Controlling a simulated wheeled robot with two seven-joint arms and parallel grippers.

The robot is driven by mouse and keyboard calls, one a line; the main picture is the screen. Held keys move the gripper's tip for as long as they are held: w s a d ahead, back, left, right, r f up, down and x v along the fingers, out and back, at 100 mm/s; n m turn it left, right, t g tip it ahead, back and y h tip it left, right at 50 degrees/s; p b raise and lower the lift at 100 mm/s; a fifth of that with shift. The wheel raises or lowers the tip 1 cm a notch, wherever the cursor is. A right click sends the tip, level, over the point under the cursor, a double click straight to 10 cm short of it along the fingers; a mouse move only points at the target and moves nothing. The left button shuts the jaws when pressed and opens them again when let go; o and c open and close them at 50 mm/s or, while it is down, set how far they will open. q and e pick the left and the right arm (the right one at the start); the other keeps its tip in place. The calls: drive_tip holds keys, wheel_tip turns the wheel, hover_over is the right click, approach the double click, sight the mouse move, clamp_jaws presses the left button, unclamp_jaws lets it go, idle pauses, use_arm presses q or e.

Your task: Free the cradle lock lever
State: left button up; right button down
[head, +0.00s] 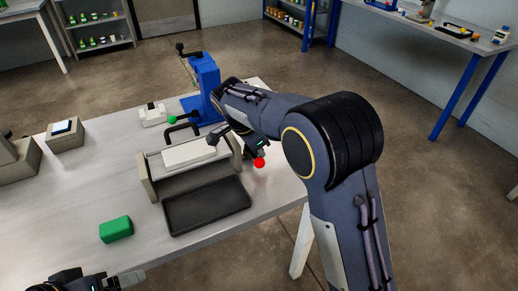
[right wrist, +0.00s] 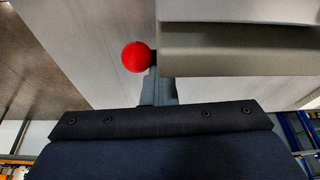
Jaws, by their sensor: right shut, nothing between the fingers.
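A red ball knob (head: 259,162) shows at the right end of the grey cradle (head: 147,178), which has a pale slab (head: 189,153) across its top. I take the knob to be the end of the lock lever; the lever's arm is mostly hidden. My right gripper (head: 256,148) is shut and empty, close beside the knob. In the right wrist view the red knob (right wrist: 136,57) sits just left of the shut fingers (right wrist: 158,90), by the cradle's edge (right wrist: 235,62). I cannot tell whether they touch. My left gripper (head: 128,278) is partly in view at the bottom left, its jaws unclear.
A black tray (head: 207,206) lies in front of the cradle and a green block (head: 116,229) to its left. Behind stand a blue device (head: 207,84), a green ball knob (head: 172,119) and a white box (head: 152,115).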

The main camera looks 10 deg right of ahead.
drive_tip(key=shift+d, duration=0.1)
drive_tip(key=shift+w+d, duration=0.1)
drive_tip(key=shift+d, duration=0.2)
drive_tip(key=d, duration=0.3)
drive_tip(key=shift+w+r+p, duration=0.35)
drive_tip(key=shift+r+p, duration=0.05)
drive_tip(key=w+v, duration=0.1)
drive_tip(key=v, duration=0.9)
drive_tip(key=shift+s, duration=0.4)
